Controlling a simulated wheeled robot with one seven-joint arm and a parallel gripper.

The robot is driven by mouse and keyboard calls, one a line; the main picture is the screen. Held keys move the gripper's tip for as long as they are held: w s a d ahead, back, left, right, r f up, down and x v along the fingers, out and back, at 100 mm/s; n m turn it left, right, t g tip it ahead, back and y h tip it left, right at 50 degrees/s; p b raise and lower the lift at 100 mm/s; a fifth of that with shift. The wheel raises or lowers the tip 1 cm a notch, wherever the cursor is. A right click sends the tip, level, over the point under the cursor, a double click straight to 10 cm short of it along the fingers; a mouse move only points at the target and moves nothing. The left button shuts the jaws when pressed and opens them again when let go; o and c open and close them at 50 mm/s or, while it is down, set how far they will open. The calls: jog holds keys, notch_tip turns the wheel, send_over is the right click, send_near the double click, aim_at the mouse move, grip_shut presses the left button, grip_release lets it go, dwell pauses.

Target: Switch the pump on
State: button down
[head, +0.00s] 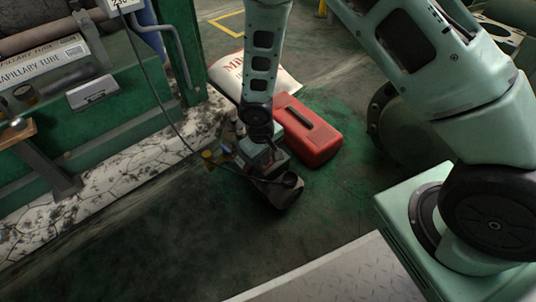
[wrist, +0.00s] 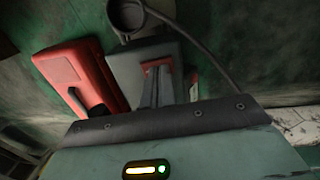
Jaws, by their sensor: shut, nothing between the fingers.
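The pump (head: 284,196) is a dark grey unit standing on the floor, partly hidden under my arm's end in the head view. In the wrist view the pump (wrist: 132,80) is a grey box with a round black part (wrist: 128,16) at its far end. My gripper (wrist: 157,70) is shut and empty, its fingers pointing at the pump's top. A small red patch shows at the fingertips; I cannot tell whether it is a switch or part of the fingers, nor whether they touch the pump. In the head view the fingertips are hidden.
A red toolbox (head: 310,132) lies close beside the pump, also in the wrist view (wrist: 75,68). A white printed sack (head: 232,78) is behind it. A dark hose runs past the pump. A green bench (head: 130,100) stands left. The floor in front is clear.

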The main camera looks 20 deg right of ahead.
aim_at(263, 167)
jog(key=shift+r, duration=0.15)
notch_tip(263, 167, up, 14)
jog(key=a+p, duration=0.2)
jog(key=p, duration=0.7)
jog(key=shift+s+p, duration=0.3)
jog(key=shift+f, duration=0.2)
jog(key=shift+w+d+b, duration=0.2)
jog(key=shift+d+b, duration=0.6)
jog(key=shift+b, duration=1.05)
jog(key=f+b, duration=0.3)
jog(key=f, duration=0.1)
jog(key=d+f+b, duration=0.1)
jog(key=f+b, duration=0.2)
jog(key=f, duration=0.2)
jog(key=f+b, duration=0.3)
jog(key=f, duration=0.2)
jog(key=shift+w+d, duration=0.3)
jog(key=shift+d, duration=0.1)
jog(key=shift+r, duration=0.1)
